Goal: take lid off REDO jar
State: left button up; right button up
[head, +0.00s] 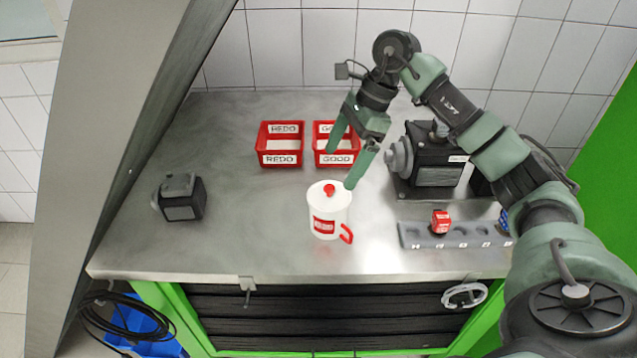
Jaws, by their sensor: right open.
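A white jar (322,217) with a red label and a red handle at its lower right stands upright on the metal bench. The label is too small to read surely. Its white lid (318,195) with a red knob (329,189) sits on top. My right gripper (341,168) is open and empty, pointing down behind and above the lid. One fingertip shows just right of the lid's edge, the other higher up and left; I cannot tell whether either touches the jar. My left gripper is not in view.
Red bins marked REDO (282,159) and GOOD (337,159) stand behind the jar. A dark pump unit (437,165) stands right, behind a grey rack (430,240) with a red part (440,222). A dark block (179,197) sits left. Bench around the jar's left and front is clear.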

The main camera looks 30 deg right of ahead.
aim_at(332, 186)
jog(key=shift+s+a+f+p, duration=0.3)
jog(key=shift+s+a+f, duration=0.1)
jog(key=shift+s+f, duration=0.25)
jog(key=shift+p+x, duration=0.8)
jog(key=shift+x, duration=0.4)
jog(key=x, duration=0.2)
jog(key=shift+w+a+f, duration=0.1)
jog(key=shift+w+f, duration=0.1)
jog(key=shift+w, duration=0.05)
jog(key=shift+f, duration=0.15)
jog(key=c, duration=0.7)
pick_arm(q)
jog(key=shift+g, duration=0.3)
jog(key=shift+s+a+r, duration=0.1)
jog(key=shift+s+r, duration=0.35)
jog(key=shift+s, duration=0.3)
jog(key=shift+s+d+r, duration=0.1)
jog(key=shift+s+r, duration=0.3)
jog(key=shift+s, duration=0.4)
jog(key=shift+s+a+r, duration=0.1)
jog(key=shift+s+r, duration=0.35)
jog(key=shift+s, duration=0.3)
pick_arm(e)
jog(key=shift+c, duration=0.2)
